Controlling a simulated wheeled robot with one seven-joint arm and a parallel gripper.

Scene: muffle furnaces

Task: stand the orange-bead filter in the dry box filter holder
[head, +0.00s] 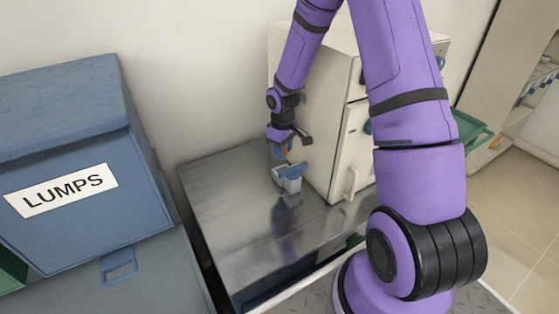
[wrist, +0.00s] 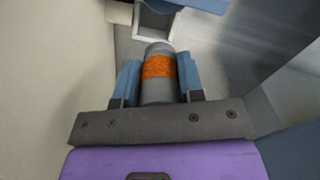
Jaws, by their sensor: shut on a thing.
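The orange-bead filter (wrist: 160,67) is a grey cylinder with an orange bead band around it. My gripper (wrist: 158,75) is shut on it, with one blue finger on each side. In the head view my gripper (head: 281,150) is beside the white cabinet, and a little orange of the filter shows there. A small grey box with blue parts (head: 288,183), seemingly the dry box filter holder, is on the metal top just below my gripper. In the wrist view its open, pale compartment (wrist: 155,22) is just beyond the filter's far end. I cannot tell whether they touch.
The white furnace cabinet (head: 345,150) with handles stands close right of my gripper. A blue bin labelled LUMPS (head: 75,185) stands at left. The metal top (head: 240,225) has free room in front. A green tray (head: 472,130) is at the right.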

